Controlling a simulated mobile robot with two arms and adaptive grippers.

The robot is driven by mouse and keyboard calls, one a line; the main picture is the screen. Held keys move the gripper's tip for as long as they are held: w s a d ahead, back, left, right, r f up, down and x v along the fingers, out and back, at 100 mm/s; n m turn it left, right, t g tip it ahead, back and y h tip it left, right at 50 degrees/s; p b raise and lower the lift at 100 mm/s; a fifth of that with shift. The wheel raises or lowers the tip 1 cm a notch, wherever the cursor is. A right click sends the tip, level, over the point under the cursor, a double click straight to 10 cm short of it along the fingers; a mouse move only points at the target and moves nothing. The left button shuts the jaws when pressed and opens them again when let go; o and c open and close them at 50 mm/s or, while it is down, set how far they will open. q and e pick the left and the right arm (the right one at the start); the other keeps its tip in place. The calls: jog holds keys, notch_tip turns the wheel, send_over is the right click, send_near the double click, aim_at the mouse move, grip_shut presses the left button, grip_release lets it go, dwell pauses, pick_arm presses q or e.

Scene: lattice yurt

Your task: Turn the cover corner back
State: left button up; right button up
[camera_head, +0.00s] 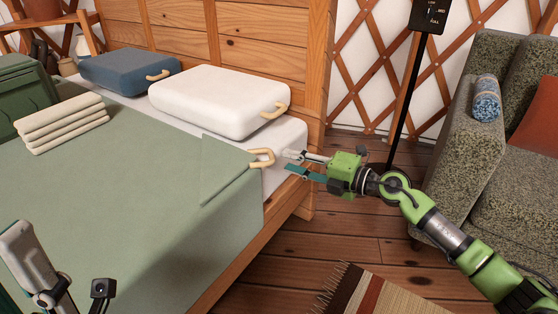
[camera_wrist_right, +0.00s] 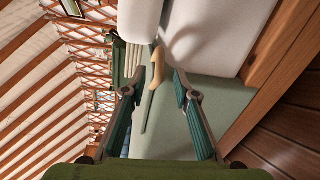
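The sage-green cover (camera_head: 130,190) lies over the bed. At its upper right corner is a flap (camera_head: 222,165) with a darker strip and a pale wooden loop handle (camera_head: 262,158). The corner appears to lie flat beside the white sheet. My right gripper (camera_head: 287,161) is open and empty at the bed's edge, just right of the handle. In the right wrist view the handle (camera_wrist_right: 158,70) shows ahead, between the open fingertips; contact is not visible. Part of my left gripper (camera_head: 35,265) shows at the lower left; its fingertips are not clear.
A white pillow (camera_head: 222,100) and a blue pillow (camera_head: 128,70) lie by the wooden headboard (camera_head: 200,35). Folded cream cloths (camera_head: 62,122) and a green case (camera_head: 22,92) rest on the bed. A sofa (camera_head: 500,140), a dark stand (camera_head: 405,100) and a striped rug (camera_head: 390,295) are at right.

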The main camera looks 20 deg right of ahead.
jog(key=shift+b+x, duration=0.45)
jog(key=shift+x, duration=2)
grip_shut()
